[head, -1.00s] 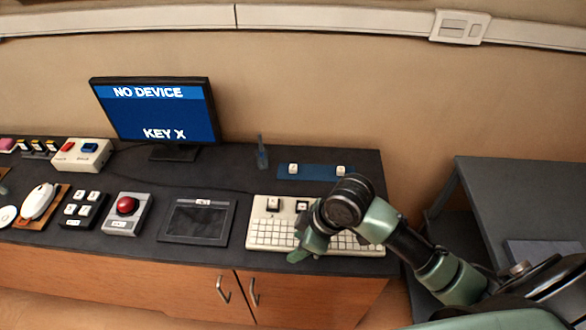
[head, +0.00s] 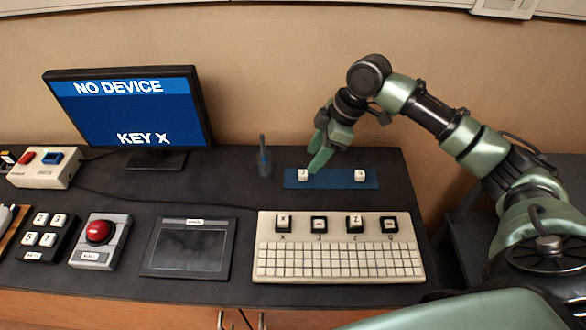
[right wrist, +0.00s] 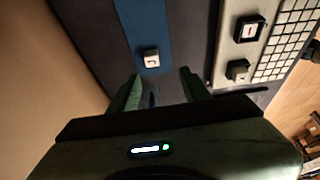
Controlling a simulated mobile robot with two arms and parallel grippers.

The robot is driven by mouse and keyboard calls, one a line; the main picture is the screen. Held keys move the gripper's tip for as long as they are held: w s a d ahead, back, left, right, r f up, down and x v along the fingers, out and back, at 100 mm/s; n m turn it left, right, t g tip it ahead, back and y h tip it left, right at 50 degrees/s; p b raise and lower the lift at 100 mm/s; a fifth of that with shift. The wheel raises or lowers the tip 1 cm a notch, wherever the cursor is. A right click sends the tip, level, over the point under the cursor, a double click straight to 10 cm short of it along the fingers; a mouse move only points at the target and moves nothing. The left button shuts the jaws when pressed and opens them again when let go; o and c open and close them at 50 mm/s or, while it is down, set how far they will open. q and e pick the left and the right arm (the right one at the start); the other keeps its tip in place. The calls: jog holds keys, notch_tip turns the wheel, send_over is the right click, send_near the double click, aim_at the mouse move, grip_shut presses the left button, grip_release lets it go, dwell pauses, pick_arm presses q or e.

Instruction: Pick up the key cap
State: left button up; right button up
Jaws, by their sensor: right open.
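Two small white key caps lie on a blue mat (head: 331,179) behind the keyboard, a left cap (head: 303,174) and a right cap (head: 360,175). My right gripper (head: 316,163) is above the mat, close to the left cap. In the right wrist view its open fingers (right wrist: 160,80) are empty, and the left cap (right wrist: 151,58) sits just ahead of the gap between them, apart from both. The cream keyboard (head: 340,244) has several raised black switches along its back. The monitor (head: 128,112) reads "NO DEVICE" and "KEY X". My left gripper is not in view.
A dark pen holder (head: 264,160) stands left of the mat. A tablet-like panel (head: 187,248), a red button box (head: 99,240) and a small keypad (head: 48,235) are on the left.

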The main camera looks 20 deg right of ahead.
aim_at(301, 172)
jog(key=shift+w+d+f, duration=0.1)
jog(key=shift+w+f, duration=0.25)
jog(key=shift+w, duration=0.15)
jog(key=shift+w+f, duration=0.15)
jog(key=shift+f, duration=0.15)
jog(key=x, duration=0.3)
jog(key=shift+a+f+p, duration=0.25)
jog(key=shift+f+p, duration=0.1)
jog(key=shift+p, duration=0.05)
jog(key=shift+x, duration=1.1)
jog(key=shift+w+d+f, duration=0.1)
jog(key=shift+f, duration=0.05)
jog(key=c, duration=0.9)
grip_shut()
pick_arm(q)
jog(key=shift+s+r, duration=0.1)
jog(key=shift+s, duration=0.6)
